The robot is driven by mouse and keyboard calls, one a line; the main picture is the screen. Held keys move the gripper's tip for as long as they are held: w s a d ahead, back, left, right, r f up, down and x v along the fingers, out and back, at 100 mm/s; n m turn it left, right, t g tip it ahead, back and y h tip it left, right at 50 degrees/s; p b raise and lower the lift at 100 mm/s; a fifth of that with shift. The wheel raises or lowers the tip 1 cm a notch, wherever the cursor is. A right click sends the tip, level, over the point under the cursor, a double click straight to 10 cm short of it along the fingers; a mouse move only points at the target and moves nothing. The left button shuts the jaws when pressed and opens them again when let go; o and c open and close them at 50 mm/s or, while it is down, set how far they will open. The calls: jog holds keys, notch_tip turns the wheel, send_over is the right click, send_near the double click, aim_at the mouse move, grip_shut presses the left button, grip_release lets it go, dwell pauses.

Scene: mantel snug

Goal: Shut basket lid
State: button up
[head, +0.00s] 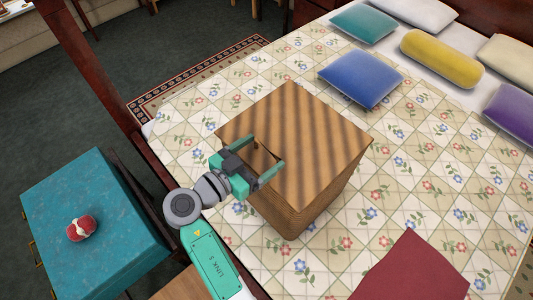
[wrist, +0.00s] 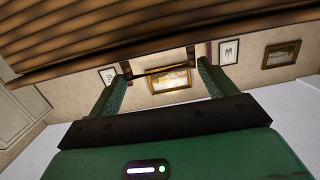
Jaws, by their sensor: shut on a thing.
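The basket (head: 325,200) is a brown woven box standing on the bed. Its lid (head: 315,125) is a square brown panel with dark diagonal stripes, and it lies over the top of the basket. I cannot tell whether a gap is left under its edge. My gripper (head: 272,165) is at the lid's near left side, its two green fingers spread around a thin dark bar (wrist: 160,71) that spans between the fingertips in the wrist view. This bar looks like the lid's handle. Brown slats fill the top of the wrist view.
A teal chest (head: 95,200) with a red and white ball (head: 82,228) on it stands at the left. Several pillows, one of them blue (head: 360,79), lie at the back of the bed. A dark red cloth (head: 412,270) lies in front. The quilt right of the basket is clear.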

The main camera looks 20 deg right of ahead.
jog(key=shift+f, duration=0.6)
jog(key=o, duration=1.3)
jog(key=shift+s, duration=0.1)
jog(key=shift+r, duration=0.2)
jog(key=shift+s+a, duration=0.1)
jog(key=shift+a, duration=0.15)
jog(key=v, duration=0.7)
jog(key=shift+s, duration=0.1)
